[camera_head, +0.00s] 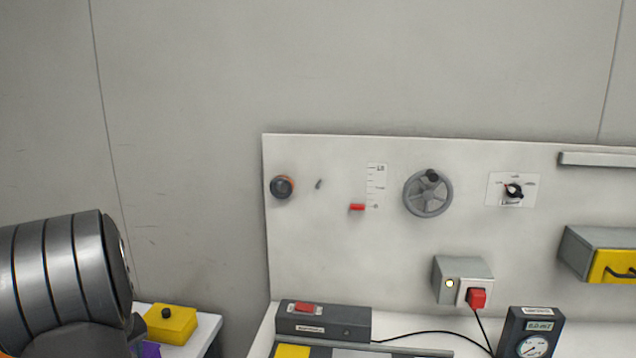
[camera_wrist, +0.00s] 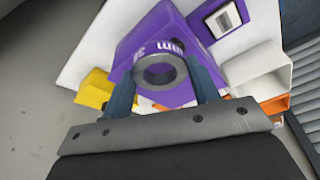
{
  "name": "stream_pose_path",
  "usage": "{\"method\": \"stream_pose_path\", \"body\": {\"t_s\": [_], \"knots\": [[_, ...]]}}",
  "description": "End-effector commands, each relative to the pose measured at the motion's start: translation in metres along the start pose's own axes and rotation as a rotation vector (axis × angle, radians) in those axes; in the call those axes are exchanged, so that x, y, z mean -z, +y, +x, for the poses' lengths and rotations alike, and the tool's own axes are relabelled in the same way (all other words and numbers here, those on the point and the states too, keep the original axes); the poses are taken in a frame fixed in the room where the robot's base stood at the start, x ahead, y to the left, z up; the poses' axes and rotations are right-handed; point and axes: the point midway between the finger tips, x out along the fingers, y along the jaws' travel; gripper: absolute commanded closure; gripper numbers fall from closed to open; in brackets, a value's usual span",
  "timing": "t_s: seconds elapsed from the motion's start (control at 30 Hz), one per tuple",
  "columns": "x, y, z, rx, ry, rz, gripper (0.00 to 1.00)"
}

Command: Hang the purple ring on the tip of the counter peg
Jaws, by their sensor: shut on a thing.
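In the wrist view, my gripper (camera_wrist: 162,78) is shut on a ring (camera_wrist: 160,84) that looks grey, not purple, with its hole facing the camera. Purple shows through the hole and around it, from a purple box-like thing (camera_wrist: 150,38) with white markings. I cannot tell whether the ring touches it. In the head view, a bit of purple (camera_head: 151,350) shows at the bottom left; my gripper itself is not visible there. A small grey peg (camera_head: 318,184) sticks out of the wall panel, but I cannot tell whether it is the counter peg.
A yellow box with a black knob (camera_head: 171,322) stands on a white surface (camera_head: 207,325) at lower left. The panel (camera_head: 340,240) carries a handwheel (camera_head: 428,194), a red slider (camera_head: 357,207) and a grey box with a red plug (camera_head: 477,298). A black cable crosses the counter.

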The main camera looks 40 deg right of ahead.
Motion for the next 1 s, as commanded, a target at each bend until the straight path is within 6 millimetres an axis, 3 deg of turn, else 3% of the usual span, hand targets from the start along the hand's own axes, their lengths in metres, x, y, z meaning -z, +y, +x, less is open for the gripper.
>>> {"method": "stream_pose_path", "body": {"t_s": [0.73, 0.87, 1.0], "knots": [[0.001, 0.004, -0.002, -0.004, 0.006, 0.007, 0.77], [0.003, 0.024, -0.008, -0.028, 0.034, 0.033, 0.77], [0.004, 0.072, -0.025, -0.094, 0.11, 0.092, 0.77]]}}
